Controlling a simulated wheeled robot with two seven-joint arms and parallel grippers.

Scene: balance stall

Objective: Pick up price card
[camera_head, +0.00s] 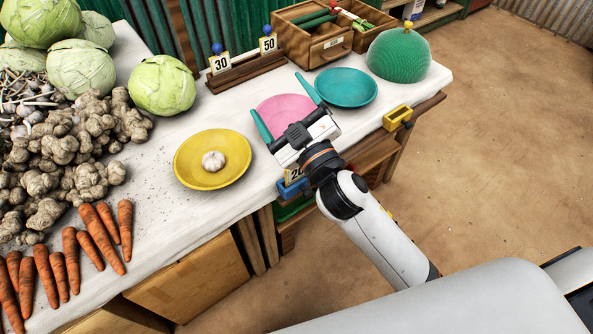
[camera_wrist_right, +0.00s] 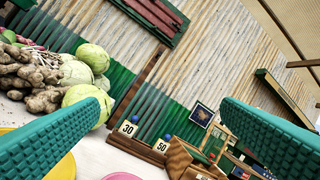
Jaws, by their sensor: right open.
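A price card marked 30 (camera_head: 219,64) and one marked 50 (camera_head: 268,44), each with a blue knob, stand in a dark wooden rack (camera_head: 245,73) at the table's back. The 30 card (camera_wrist_right: 128,128) and 50 card (camera_wrist_right: 161,146) also show in the right wrist view. A card that seems to read 20 (camera_head: 294,175) is at the front edge by a blue holder (camera_head: 290,190), partly hidden by my right gripper. My right gripper (camera_head: 277,94) is open and empty, in front of the pink plate (camera_head: 285,105). My left gripper is not in view.
A yellow plate (camera_head: 190,172) holds a garlic bulb (camera_head: 213,161). A teal plate (camera_head: 346,87), green dome (camera_head: 399,56) and yellow holder (camera_head: 397,117) are on the right. Cabbages, ginger and carrots fill the left. A wooden drawer box (camera_head: 320,45) stands at the back.

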